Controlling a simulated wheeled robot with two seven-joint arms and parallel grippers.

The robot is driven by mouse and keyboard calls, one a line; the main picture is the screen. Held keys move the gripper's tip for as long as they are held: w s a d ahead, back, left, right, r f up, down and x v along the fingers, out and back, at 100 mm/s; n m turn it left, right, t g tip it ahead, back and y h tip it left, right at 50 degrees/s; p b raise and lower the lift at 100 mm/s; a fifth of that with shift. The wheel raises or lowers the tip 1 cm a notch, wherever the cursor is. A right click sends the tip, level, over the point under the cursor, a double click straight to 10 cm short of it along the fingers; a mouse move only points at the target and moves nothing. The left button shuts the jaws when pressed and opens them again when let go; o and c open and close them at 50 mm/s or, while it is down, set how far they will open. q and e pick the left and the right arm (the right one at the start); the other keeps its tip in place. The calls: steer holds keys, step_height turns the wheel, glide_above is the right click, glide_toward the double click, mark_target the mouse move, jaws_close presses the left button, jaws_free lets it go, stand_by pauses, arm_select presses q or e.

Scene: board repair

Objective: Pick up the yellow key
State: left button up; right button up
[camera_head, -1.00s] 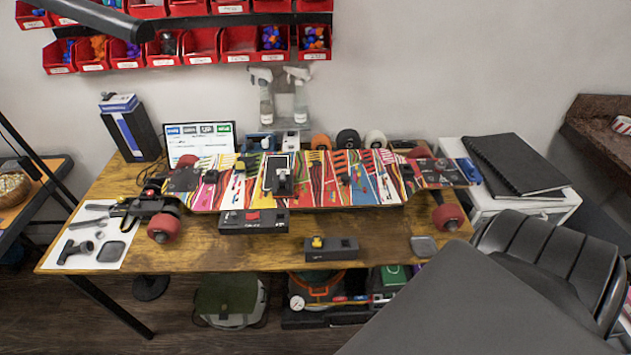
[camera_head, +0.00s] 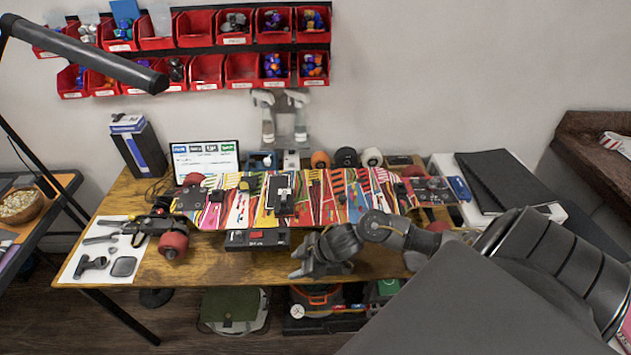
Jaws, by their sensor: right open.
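My right gripper (camera_head: 298,265) is open over the front middle of the wooden table, with its fingers toward the left. It covers the spot where the small black box with a yellow piece on top, likely the yellow key, showed a second ago. Neither the yellow piece nor that box can be made out now. I cannot tell whether the gripper touches them. My left gripper is not in view.
A colourful skateboard deck (camera_head: 350,203) with red wheels lies across the wooden table (camera_head: 215,268). A black box with a red switch (camera_head: 257,238) is just left of my right gripper. A white sheet with tools (camera_head: 80,257) lies at the left.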

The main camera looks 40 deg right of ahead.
steer(key=s+d+r+n+g+h, duration=0.1)
steer(key=s+d+r+g, duration=0.25)
steer(key=d+r, duration=0.6)
steer(key=f, duration=0.2)
steer(key=w+f, duration=0.1)
steer(key=f, duration=0.1)
steer(key=w+f+p, duration=0.1)
steer(key=f, duration=0.2)
steer(key=shift+a, duration=0.3)
steer(key=shift+a+f+p, duration=0.15)
steer(key=shift+f+p, duration=0.2)
steer(key=shift+f, duration=0.05)
steer(key=x, duration=0.4)
steer(key=shift+w+f+p, duration=0.15)
steer(key=shift+f+p, duration=0.05)
steer(key=shift+p, duration=0.15)
jaws_close()
steer(key=shift+r, duration=0.15)
